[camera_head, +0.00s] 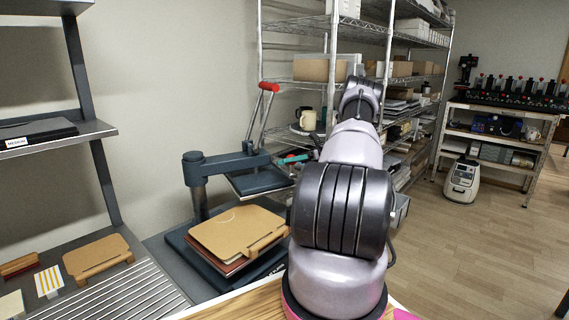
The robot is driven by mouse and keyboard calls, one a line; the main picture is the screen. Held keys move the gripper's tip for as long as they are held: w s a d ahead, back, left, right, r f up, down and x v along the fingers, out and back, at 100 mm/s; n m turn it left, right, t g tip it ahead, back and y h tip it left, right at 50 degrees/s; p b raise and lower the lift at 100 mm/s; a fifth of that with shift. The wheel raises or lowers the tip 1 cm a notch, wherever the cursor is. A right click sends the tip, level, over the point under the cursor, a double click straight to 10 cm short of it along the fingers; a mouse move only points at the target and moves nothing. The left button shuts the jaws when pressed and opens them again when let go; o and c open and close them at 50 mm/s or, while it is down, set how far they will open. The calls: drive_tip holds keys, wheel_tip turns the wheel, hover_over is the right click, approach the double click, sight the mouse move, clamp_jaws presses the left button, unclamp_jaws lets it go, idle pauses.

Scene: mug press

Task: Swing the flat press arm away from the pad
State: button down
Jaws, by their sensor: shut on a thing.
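The press has a dark blue-grey post (196,185) and a flat press arm (232,162) that reaches right from it. The arm carries a flat dark plate (258,183) and a lever with a red grip (268,87), which stands up at a tilt. The plate hangs behind and to the right of the pad area on the dark press base (190,248). A tan board (235,230) lies there on a reddish one. My gripper (314,148) is mostly hidden behind my own arm; a small dark part shows at the press arm's right end, shut on it.
A wire shelf rack (300,83) with boxes and a mug (307,118) stands close behind the press. A tan board (97,256) and a ridged metal tray (120,297) lie at left. The floor (480,250) at right is open, with a white machine (461,180) beyond.

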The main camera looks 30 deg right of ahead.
drive_tip(key=shift+s+d+r+t, duration=0.15)
drive_tip(key=shift+d+t, duration=0.15)
drive_tip(key=shift+d, duration=0.35)
drive_tip(key=c, duration=0.6)
unclamp_jaws()
drive_tip(key=shift+c, duration=0.2)
drive_tip(key=o, duration=0.4)
drive_tip(key=shift+s+d+r, duration=0.1)
drive_tip(key=shift+s+d, duration=0.1)
drive_tip(key=shift+d, duration=0.05)
drive_tip(key=shift+c, duration=0.2)
drive_tip(key=shift+a, duration=0.25)
drive_tip(key=shift+w, duration=0.1)
drive_tip(key=d, duration=1.1)
drive_tip(key=shift+s, duration=0.35)
